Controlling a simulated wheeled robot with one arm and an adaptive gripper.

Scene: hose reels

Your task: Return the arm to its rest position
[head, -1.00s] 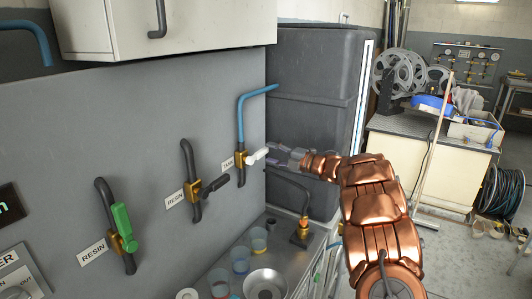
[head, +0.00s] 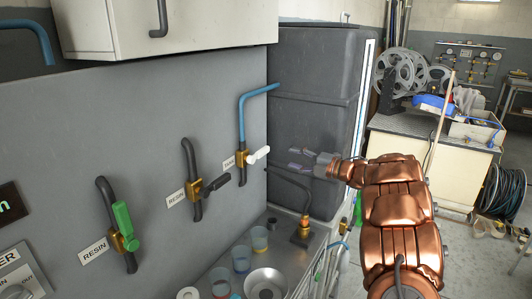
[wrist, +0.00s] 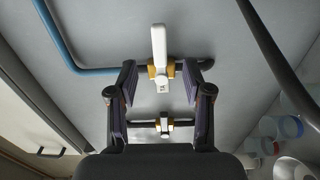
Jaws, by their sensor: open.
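My copper-coloured arm reaches in from the lower right in the head view. My gripper (head: 302,159) is open and empty, apart from the wall and to the right of the white valve handle (head: 259,154). In the wrist view the open fingers (wrist: 161,98) frame the valves from a distance. The white handle (wrist: 159,47) shows there beyond the fingertips, on a brass valve with a blue pipe. The black-handled valve (head: 214,186) and the green-handled valve (head: 124,220) stand to the left in the head view.
A metal counter (head: 316,247) with cups (head: 259,239) and a bowl (head: 267,283) lies below the valves.

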